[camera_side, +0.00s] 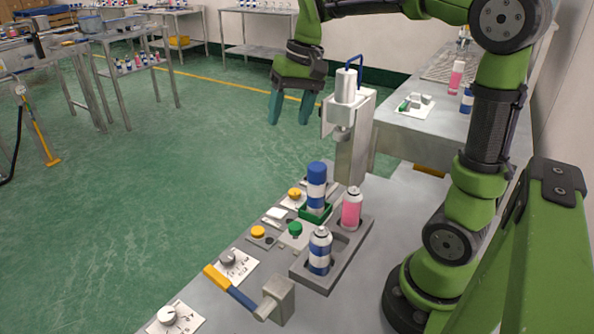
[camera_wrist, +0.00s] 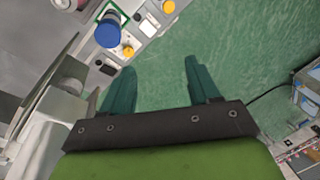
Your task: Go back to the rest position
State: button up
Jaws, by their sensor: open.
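My gripper (camera_side: 289,107) is raised in the air to the left of the crimping machine (camera_side: 350,120), above the green floor. Its two teal fingers point down and are apart, with nothing between them. In the wrist view my gripper (camera_wrist: 160,85) also shows open and empty, with green floor between the fingers. A blue-and-white can with a blue cap (camera_side: 317,185) stands upright in a green holder (camera_side: 316,212) on the bench. Its blue top shows in the wrist view (camera_wrist: 108,30).
A grey tray (camera_side: 345,262) holds a pink can (camera_side: 351,212) and a blue-and-white can (camera_side: 320,252). Buttons, knobs and a blue-and-orange lever (camera_side: 232,290) line the bench's left edge. Another bench (camera_side: 440,125) stands behind. The air left of my gripper is clear.

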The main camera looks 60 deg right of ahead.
jog(key=s+a+f+n+t, duration=0.1)
jog(key=s+a+t, duration=0.1)
jog(key=s+a, duration=0.2)
jog(key=s+a+f+n+t, duration=0.1)
jog(key=s+a+f+t, duration=0.1)
jog(key=s+a, duration=0.3)
jog(key=s+t, duration=0.1)
jog(key=s, duration=0.1)
jog(key=shift+s+f, duration=0.25)
jog(key=shift+s, duration=0.15)
